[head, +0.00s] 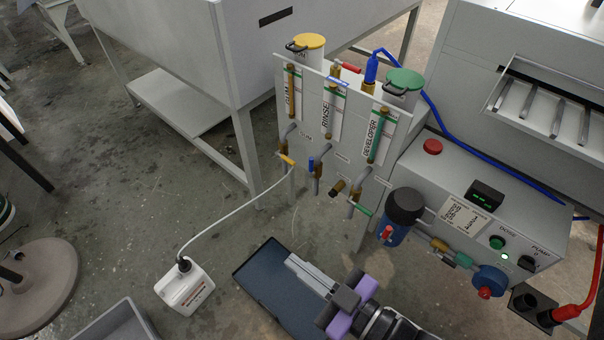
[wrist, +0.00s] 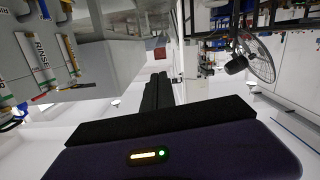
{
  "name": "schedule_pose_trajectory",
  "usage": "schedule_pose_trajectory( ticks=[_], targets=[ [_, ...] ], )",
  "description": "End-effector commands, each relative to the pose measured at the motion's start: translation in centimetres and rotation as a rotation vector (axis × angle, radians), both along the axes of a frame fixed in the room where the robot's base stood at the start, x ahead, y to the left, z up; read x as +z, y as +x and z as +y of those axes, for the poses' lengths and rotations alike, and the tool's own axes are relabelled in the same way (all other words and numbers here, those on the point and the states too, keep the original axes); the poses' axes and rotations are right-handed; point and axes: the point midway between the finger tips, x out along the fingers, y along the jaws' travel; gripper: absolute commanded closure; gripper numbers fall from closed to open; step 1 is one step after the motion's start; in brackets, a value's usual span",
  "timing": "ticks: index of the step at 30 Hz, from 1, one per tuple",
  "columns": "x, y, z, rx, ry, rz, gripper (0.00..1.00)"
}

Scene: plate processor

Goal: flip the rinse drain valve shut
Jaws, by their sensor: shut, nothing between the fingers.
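The rinse drain valve has a small blue lever (head: 311,164) on the middle pipe below the RINSE label (head: 327,112) in the head view. The lever appears to lie roughly along its downward pipe. My gripper (head: 293,260) is low in front of the panel, below and apart from the valve, touching nothing that I can see. Its fingers are together and empty. In the wrist view the dark fingers (wrist: 160,78) also lie together, and the panel with the RINSE label (wrist: 41,55) is at the left edge. I cannot pick out the drain lever there.
The gum drain's yellow lever (head: 287,160) is left of the blue one. The developer drain's green lever (head: 360,208) is to the right, near a dark-capped filter (head: 404,207). A white jug (head: 185,289) with a hose stands on the floor, left.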

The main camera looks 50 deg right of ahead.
Motion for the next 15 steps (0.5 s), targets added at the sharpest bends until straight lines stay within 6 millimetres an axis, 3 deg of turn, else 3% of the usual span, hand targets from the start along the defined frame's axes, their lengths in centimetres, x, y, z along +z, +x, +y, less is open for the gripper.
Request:
schedule_pose_trajectory(
  ticks=[1, 8, 15],
  targets=[
    [-2.8, 2.0, -0.1, -0.002, -0.036, 0.002, 1.0],
    [-12.0, 10.5, -1.3, -0.026, -0.258, 0.103, 1.0],
    [-19.8, 19.5, -6.1, -0.122, -0.552, 0.267, 1.0]
  ],
)
